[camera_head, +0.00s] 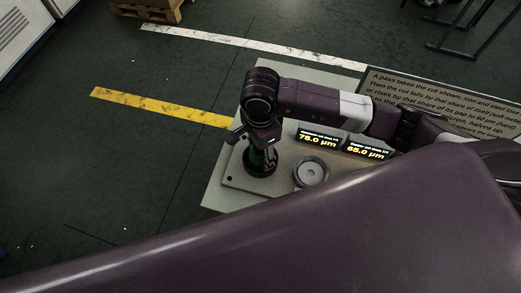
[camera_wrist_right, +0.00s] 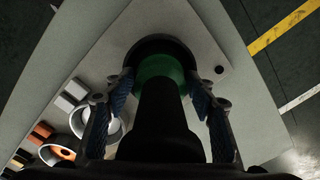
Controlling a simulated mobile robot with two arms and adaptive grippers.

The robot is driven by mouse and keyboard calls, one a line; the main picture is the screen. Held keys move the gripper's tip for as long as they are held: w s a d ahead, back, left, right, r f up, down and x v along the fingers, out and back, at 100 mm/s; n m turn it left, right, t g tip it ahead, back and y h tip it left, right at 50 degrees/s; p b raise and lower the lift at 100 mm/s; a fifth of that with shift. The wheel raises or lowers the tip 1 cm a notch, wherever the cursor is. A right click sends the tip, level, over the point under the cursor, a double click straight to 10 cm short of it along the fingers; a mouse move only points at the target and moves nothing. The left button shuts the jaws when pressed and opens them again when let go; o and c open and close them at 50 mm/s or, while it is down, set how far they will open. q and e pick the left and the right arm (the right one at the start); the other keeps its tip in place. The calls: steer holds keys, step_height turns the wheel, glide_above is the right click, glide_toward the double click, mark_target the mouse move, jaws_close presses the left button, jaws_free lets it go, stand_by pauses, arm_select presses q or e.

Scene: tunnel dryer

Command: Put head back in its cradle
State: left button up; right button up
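The head, a dark upright piece with a green band (camera_wrist_right: 160,68), stands in a round black ring that looks like its cradle (camera_wrist_right: 136,53). In the head view its green part (camera_head: 257,157) shows below my right gripper (camera_head: 254,140), with the black ring (camera_head: 262,171) around its foot. My right gripper (camera_wrist_right: 162,108) points down with its blue-padded fingers on either side of the head. My wrist hides the head's top in the head view. My left gripper is not in view.
The light bench plate (camera_head: 222,190) carries a silver round cup (camera_head: 311,172) and two displays, 75.0 µm (camera_head: 319,138) and 65.0 µm (camera_head: 367,151). A text sign (camera_head: 440,92) stands behind. My purple arm fills the foreground. Dark floor with a yellow stripe (camera_head: 160,107) lies left.

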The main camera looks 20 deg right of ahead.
steer(key=shift+o, duration=0.7)
steer(key=shift+r, duration=0.2)
steer(key=shift+w+r, duration=0.1)
steer(key=shift+r, duration=0.3)
step_height(320, 180, up, 10)
steer(key=b, duration=0.3)
steer(key=shift+f, duration=0.15)
steer(key=shift+r, duration=0.75)
